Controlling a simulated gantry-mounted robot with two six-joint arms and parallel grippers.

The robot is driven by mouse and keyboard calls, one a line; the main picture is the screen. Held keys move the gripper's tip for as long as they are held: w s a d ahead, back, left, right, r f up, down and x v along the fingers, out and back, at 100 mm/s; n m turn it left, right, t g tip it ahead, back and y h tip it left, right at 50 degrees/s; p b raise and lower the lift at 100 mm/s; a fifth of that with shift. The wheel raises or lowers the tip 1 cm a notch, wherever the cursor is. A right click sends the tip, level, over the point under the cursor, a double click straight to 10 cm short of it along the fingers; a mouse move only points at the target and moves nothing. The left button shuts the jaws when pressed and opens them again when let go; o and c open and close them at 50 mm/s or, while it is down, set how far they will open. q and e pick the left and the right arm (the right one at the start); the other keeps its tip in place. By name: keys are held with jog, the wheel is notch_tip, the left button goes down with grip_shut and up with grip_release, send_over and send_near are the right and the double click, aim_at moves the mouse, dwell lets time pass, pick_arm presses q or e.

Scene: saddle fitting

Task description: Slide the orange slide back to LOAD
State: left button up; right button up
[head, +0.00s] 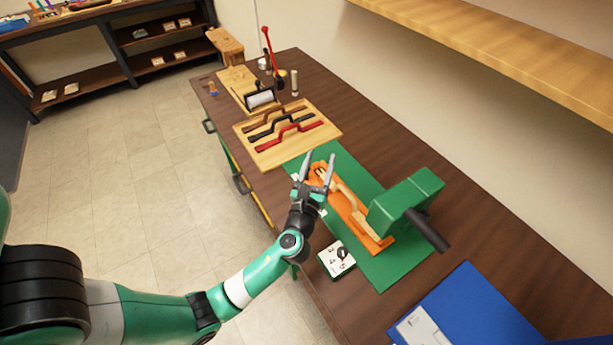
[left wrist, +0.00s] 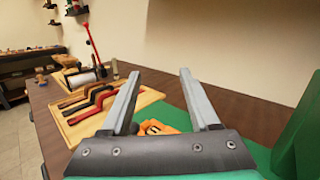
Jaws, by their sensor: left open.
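The orange slide (head: 349,212) lies on the green mat (head: 384,277) and carries a pale wooden piece. Its near-right end reaches under or beside the green press head (head: 405,198); I cannot tell exactly which. My left gripper (head: 320,160) is open and empty, above the far-left end of the slide. In the left wrist view the two fingers (left wrist: 158,85) stand apart, and part of the orange slide (left wrist: 155,127) shows between and below them. The gripper hides some of the slide there. Whether the fingers touch it is unclear. My right gripper is not in view.
A wooden board (head: 262,153) with dark and red curved handles lies beyond the mat. A small white-topped box (head: 336,261) with a dial sits left of the slide. A black bar (head: 428,231) sticks out from the press. A blue mat (head: 468,314) lies at the near right.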

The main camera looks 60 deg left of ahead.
pick_arm(q)
jog(key=shift+m+g, duration=0.3)
jog(key=shift+g, duration=0.6)
jog(key=s+f+b, duration=0.1)
jog(key=f, duration=0.3)
jog(key=s+a+f+b, duration=0.1)
jog(key=s+f, duration=0.1)
jog(key=f, duration=0.2)
jog(key=s+f+b, duration=0.1)
jog(key=s+f, duration=0.1)
jog(key=f, duration=0.2)
jog(key=shift+a+f, duration=0.45)
jog(key=shift+f, duration=0.2)
jog(key=shift+w+a+r, duration=0.1)
jog(key=shift+r, duration=0.2)
jog(key=b+x, duration=0.2)
jog(key=x, duration=0.9)
jog(key=shift+w+a+f, duration=0.15)
jog(key=shift+w, duration=0.05)
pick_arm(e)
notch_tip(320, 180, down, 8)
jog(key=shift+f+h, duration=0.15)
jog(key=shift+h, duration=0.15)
pick_arm(q)
jog(key=shift+c, duration=0.4)
grip_shut()
